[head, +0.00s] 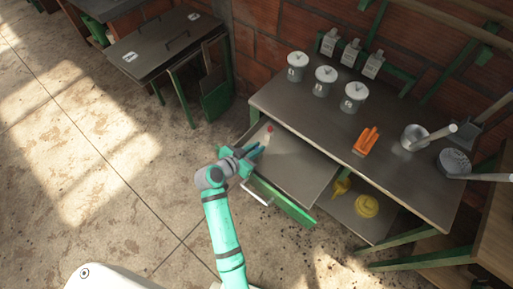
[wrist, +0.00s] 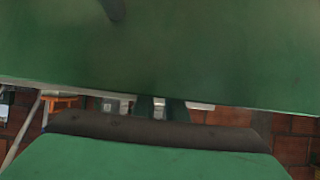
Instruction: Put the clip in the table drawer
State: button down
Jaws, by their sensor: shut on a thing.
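The table drawer (head: 298,172) is pulled out from under the metal table, with its green front and pale handle (head: 259,196) facing me. My gripper (head: 257,152) is over the left end of the open drawer, its fingers pointing inward. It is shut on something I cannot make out. A small pale thing with a red end (head: 268,131) shows just beyond the fingertips at the drawer's left; I cannot tell whether it is the clip or touches the fingers. Green surfaces fill most of the wrist view, hiding whatever is held.
The table (head: 315,118) holds several grey canisters (head: 326,80), an orange object (head: 367,141) and metal pans (head: 413,137). Yellow items (head: 367,206) lie on the shelf below. A dark side table (head: 160,45) stands at upper left. The floor at left is clear.

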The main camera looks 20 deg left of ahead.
jog(key=c, duration=1.8)
grip_release()
jog(key=shift+o, duration=0.2)
jog(key=shift+r, duration=0.1)
jog(key=v, duration=1.2)
